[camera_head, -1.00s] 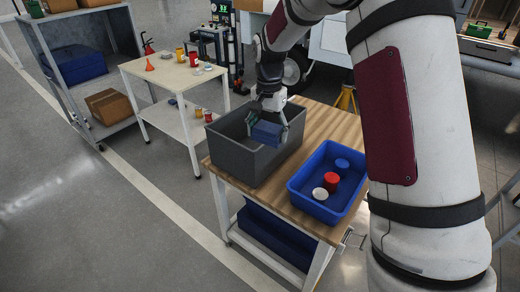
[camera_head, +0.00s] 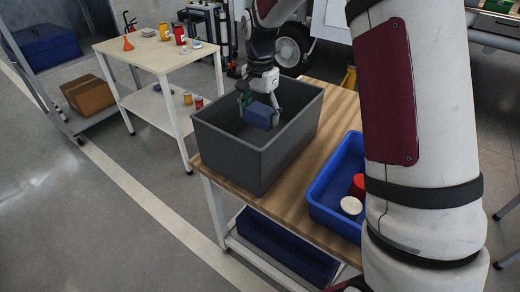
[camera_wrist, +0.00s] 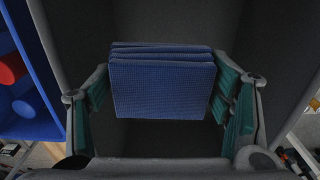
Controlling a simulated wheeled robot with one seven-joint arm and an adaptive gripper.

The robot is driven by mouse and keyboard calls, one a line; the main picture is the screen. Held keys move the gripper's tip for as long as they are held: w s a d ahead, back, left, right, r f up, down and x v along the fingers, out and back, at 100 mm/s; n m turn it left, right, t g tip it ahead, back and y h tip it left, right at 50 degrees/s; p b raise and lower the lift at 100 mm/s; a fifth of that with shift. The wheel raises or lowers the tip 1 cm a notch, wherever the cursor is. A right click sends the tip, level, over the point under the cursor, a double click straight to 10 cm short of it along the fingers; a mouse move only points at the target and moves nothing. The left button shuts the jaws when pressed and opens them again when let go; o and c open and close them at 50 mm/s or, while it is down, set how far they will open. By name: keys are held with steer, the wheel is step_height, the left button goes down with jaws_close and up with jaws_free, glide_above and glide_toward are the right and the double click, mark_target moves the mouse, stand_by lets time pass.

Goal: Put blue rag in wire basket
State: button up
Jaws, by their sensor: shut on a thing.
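The blue rag (camera_head: 260,115) is a folded, layered cloth. It also shows in the wrist view (camera_wrist: 162,85), between the green-padded fingers. My gripper (camera_head: 260,108) is shut on it and holds it over the open top of a dark grey bin (camera_head: 235,165). In the wrist view my gripper (camera_wrist: 162,100) has one finger at each side of the rag, and the bin's dark inside lies beneath. I see no basket of wire in these views. The bin has solid grey walls and stands on the wooden-topped workbench (camera_head: 300,205).
A blue tray (camera_head: 325,212) with a red object (camera_head: 358,184) and a white round object (camera_head: 350,206) stands right of the bin, partly behind my arm. A lighter table (camera_head: 150,52) with small cans stands at the back left. A cardboard box (camera_head: 90,95) sits on a shelf at left.

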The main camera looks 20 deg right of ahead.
step_height(320, 180, down, 15)
steer(key=b, duration=0.3)
steer(key=shift+w, duration=0.1)
steer(key=shift+f, duration=0.1)
steer(key=o, duration=1.2)
steer(key=shift+o, duration=0.2)
step_height(320, 180, up, 12)
steer(key=shift+r+p, duration=0.15)
steer(key=shift+p, duration=0.55)
